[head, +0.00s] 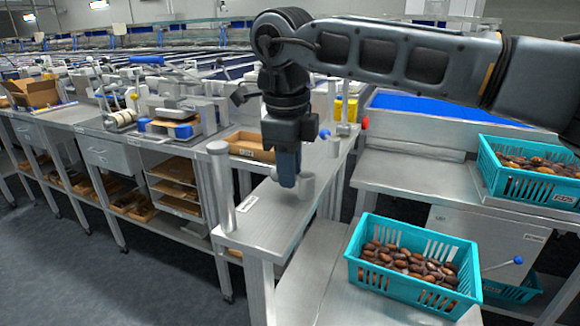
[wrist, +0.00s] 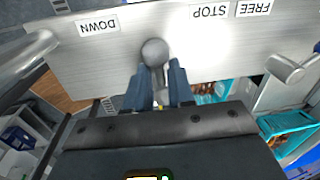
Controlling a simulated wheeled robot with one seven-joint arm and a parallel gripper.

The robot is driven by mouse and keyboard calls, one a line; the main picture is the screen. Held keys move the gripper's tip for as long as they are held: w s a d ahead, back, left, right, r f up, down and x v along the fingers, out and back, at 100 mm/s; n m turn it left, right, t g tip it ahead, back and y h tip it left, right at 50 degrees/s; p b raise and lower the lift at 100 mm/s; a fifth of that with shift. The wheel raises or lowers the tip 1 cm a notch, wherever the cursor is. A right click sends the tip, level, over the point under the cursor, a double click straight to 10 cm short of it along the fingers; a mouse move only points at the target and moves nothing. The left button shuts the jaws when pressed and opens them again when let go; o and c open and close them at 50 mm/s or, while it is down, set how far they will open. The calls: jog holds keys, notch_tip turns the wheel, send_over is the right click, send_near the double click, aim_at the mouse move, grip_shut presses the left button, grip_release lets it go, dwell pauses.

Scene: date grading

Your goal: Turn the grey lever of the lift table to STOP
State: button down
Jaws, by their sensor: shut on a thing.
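The grey lever's round knob (wrist: 154,52) shows in the wrist view at the tips of my gripper (wrist: 157,76). My gripper is shut on the lever, with one finger on each side of it. The knob stands between the labels DOWN (wrist: 98,26) and STOP (wrist: 210,11), which read upside down. The label FREE (wrist: 255,8) lies beyond STOP to the right. In the head view my gripper (head: 287,183) points down over the metal plate (head: 262,229), against a short grey cylindrical part (head: 306,187). My fingers hide most of the lever.
A tall grey post (head: 221,185) stands at the plate's left end, and a shorter grey post (wrist: 286,68) at its other end. A teal crate of dates (head: 372,284) stands close on the right. Another teal crate (head: 520,190) is farther right.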

jog(key=m, duration=0.2)
jog(key=w+m+p, duration=0.1)
jog(key=m, duration=0.3)
jog(key=shift+w+r, duration=0.2)
jog(key=shift+w, duration=0.05)
jog(key=shift+w+d+m+g+h+p, duration=0.15)
jog(key=shift+d+m+p, duration=0.1)
jog(key=shift+m, duration=0.55)
jog(key=shift+w+d+m+g+h+p, duration=0.1)
jog(key=shift+w+d+m+p, duration=0.1)
jog(key=shift+m, duration=0.6)
jog(key=shift+w+d+m+g+h+p, duration=0.1)
jog(key=shift+d+m+p, duration=0.15)
jog(key=shift+m, duration=0.55)
jog(key=shift+w, duration=0.1)
jog(key=c, duration=1.3)
grip_release()
jog(key=o, duration=0.3)
jog(key=shift+f, duration=0.15)
jog(key=shift+o, duration=0.2)
notch_tip(320, 180, up, 8)
jog(key=shift+s+a, duration=0.2)
jog(key=shift+a, duration=0.1)
jog(key=shift+f, duration=0.1)
